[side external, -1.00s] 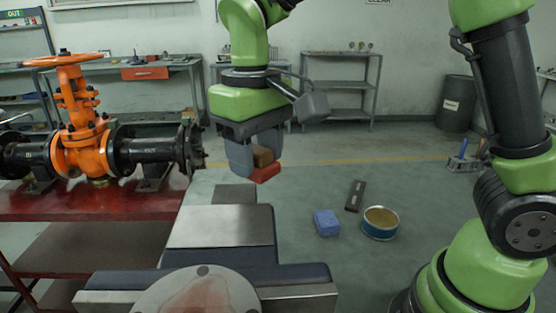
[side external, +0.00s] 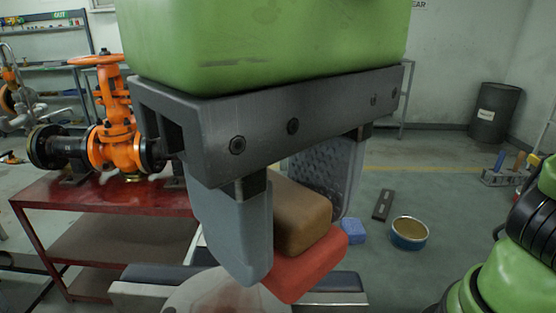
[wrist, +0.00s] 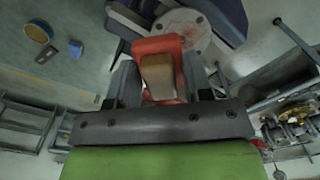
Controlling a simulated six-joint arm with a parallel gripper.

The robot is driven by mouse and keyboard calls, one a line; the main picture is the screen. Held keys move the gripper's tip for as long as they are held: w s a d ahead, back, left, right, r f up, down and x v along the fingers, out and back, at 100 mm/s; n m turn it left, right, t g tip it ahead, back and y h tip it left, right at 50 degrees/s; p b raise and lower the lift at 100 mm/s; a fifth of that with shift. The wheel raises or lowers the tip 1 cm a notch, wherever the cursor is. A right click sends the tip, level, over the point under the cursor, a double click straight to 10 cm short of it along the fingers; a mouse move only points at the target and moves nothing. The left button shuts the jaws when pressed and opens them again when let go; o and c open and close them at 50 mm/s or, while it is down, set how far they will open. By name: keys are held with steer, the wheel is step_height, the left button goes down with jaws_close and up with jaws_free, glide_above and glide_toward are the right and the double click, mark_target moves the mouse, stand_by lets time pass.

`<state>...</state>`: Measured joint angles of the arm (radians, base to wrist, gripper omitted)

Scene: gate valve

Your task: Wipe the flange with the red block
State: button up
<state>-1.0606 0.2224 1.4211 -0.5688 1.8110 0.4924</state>
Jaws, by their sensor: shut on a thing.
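The red block (side external: 312,264) has a brown upper part (side external: 300,215) that sits between the two fingers of my gripper (side external: 292,240). My gripper is shut on this brown part, with the red underside hanging below the fingertips. The round pale metal flange face (side external: 205,294) has a reddish stain and shows at the bottom of the side view, partly hidden by a finger. In the wrist view the flange (wrist: 187,27) lies just beyond the red block (wrist: 157,44). The block looks above or beside the flange; I cannot tell whether they touch.
An orange gate valve (side external: 116,125) with black pipes stands on a red table (side external: 100,196) at left. On the floor at right are a blue block (side external: 352,231), a dark flat bar (side external: 383,205) and an open tin (side external: 409,234). A dark barrel (side external: 494,114) stands behind.

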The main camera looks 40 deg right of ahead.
step_height(320, 180, down, 6)
steer(key=shift+w+a+f, duration=0.15)
steer(key=shift+w+a, duration=0.05)
steer(key=shift+c, duration=0.4)
steer(key=shift+w+a+f, duration=0.1)
steer(key=shift+w+a, duration=2.15)
steer(key=shift+s+d, duration=2.5)
steer(key=shift+w+a, duration=0.1)
steer(key=shift+a, duration=0.25)
steer(key=shift+w+a, duration=2.3)
steer(key=shift+w, duration=0.05)
steer(key=shift+s+d, duration=2.5)
steer(key=shift+s, duration=0.05)
steer(key=shift+r, duration=4.2)
